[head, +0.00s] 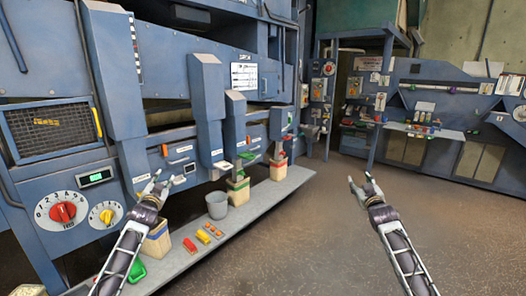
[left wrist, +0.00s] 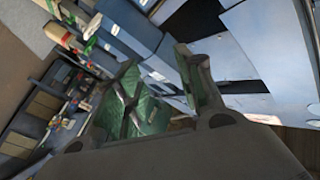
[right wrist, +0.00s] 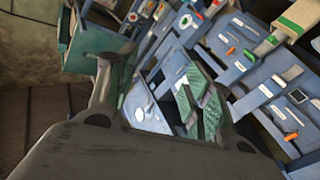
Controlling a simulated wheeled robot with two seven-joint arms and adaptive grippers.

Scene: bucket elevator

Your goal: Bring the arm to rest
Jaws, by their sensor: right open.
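My left gripper (head: 167,181) is raised in front of the blue machine (head: 120,160), near its lower front panel. Its fingers are spread, with nothing between them, and they also show apart in the left wrist view (left wrist: 160,75). My right gripper (head: 361,181) is held up over the open floor, to the right of the shelf. Its fingers are apart and empty, also in the right wrist view (right wrist: 155,85). Neither gripper appears to touch anything.
A grey shelf (head: 262,203) runs along the machine's foot. It carries a grey bucket (head: 216,205), red and yellow pieces (head: 203,237), a green scoop-like item (head: 137,270) and several bins. A dial panel (head: 65,211) is at left. A workbench (head: 425,131) stands at back right. The brown floor (head: 300,250) is clear.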

